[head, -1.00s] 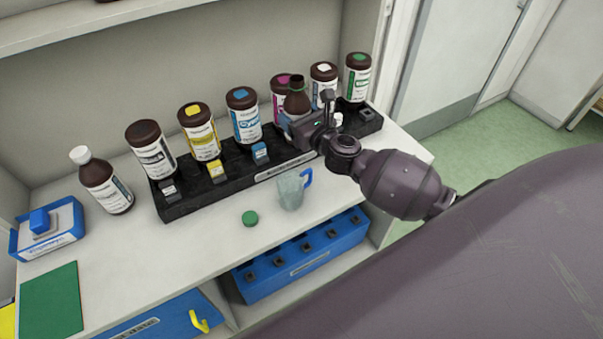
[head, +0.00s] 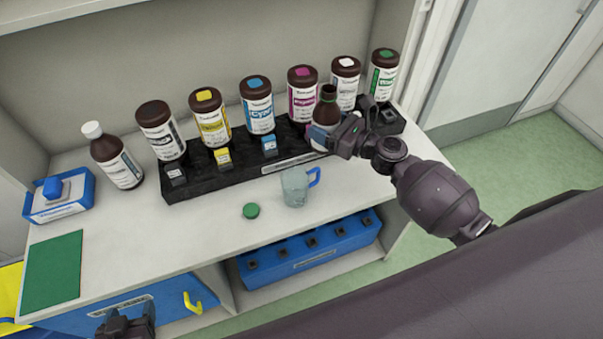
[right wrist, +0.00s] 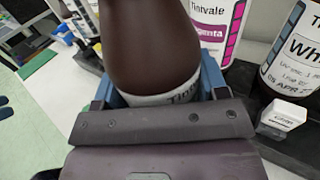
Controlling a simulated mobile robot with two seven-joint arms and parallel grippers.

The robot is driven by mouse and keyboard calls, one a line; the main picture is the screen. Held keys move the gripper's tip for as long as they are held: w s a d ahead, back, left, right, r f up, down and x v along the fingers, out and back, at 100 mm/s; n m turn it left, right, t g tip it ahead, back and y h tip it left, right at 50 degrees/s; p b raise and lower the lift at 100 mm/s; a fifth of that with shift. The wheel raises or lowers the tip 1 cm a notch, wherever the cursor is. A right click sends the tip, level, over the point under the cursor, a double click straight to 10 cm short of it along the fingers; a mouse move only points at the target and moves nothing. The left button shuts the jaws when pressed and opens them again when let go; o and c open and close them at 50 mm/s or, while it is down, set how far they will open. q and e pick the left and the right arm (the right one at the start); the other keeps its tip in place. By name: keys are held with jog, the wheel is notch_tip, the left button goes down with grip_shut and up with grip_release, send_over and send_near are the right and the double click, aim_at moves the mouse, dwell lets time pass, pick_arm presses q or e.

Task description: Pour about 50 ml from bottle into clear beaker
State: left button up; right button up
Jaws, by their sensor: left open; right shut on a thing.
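My right gripper (head: 338,138) is shut on a brown bottle (head: 327,106) with a pale label. I see no cap on its narrow neck, and it looks roughly upright in front of the rack. Its brown body (right wrist: 152,45) fills the middle of the right wrist view, between the blue fingers; its mouth is out of that frame. The clear beaker (head: 293,189) with a blue handle stands on the bench, left of and nearer than the bottle. A green cap (head: 250,211) lies left of the beaker. My left gripper (head: 126,320) is open and empty at the bottom left edge, partly cut off.
A black rack (head: 190,187) with several large brown ink bottles runs along the back. A white-capped brown bottle (head: 116,162) and a blue tray (head: 60,207) stand at left, near a green mat (head: 52,273). A blue box (head: 312,250) sits on the shelf below.

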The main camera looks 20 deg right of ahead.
jog(key=shift+s+a+n+g+y, duration=0.25)
jog(key=shift+a+n+g+y, duration=0.05)
jog(key=shift+a, duration=0.2)
pick_arm(q)
jog(key=shift+s+a+f, duration=0.15)
jog(key=shift+s+a, duration=0.1)
jog(key=shift+s, duration=0.05)
